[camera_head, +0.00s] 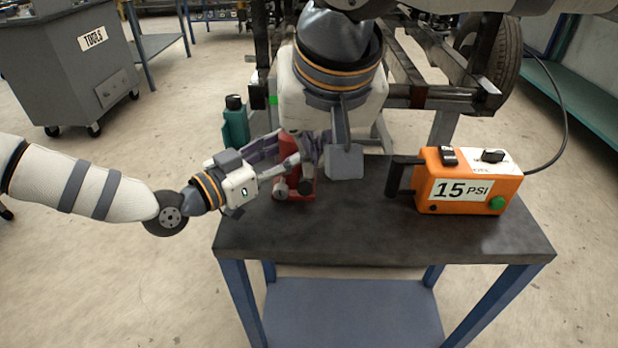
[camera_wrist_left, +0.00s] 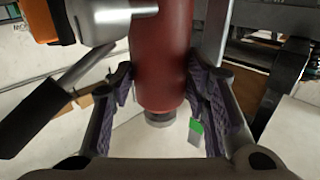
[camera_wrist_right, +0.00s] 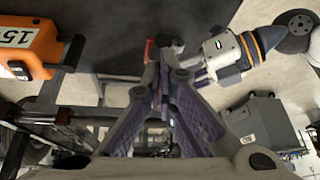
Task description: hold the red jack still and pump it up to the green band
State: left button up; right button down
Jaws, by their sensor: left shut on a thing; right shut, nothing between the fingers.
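The red jack (camera_head: 299,160) stands upright at the table's back edge. My left gripper (camera_head: 284,160) is shut on its side. In the left wrist view the jack's red cylinder (camera_wrist_left: 162,50) lies between the purple finger pads. A grey metal part (camera_wrist_left: 105,20) sits beside the cylinder. The green band (camera_head: 272,100) shows on the vehicle frame left of my right wrist, and also in the left wrist view (camera_wrist_left: 196,126). My right gripper (camera_wrist_right: 166,75) is shut and empty, its fingertips near the jack.
An orange unit (camera_head: 468,183) reading 15 PSI stands on the table's right, with a black handle (camera_head: 402,176) toward the jack. A teal bottle (camera_head: 236,123) stands at the back left. The dark tabletop (camera_head: 370,235) is clear in front.

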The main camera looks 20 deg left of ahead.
jog(key=shift+n, duration=0.5)
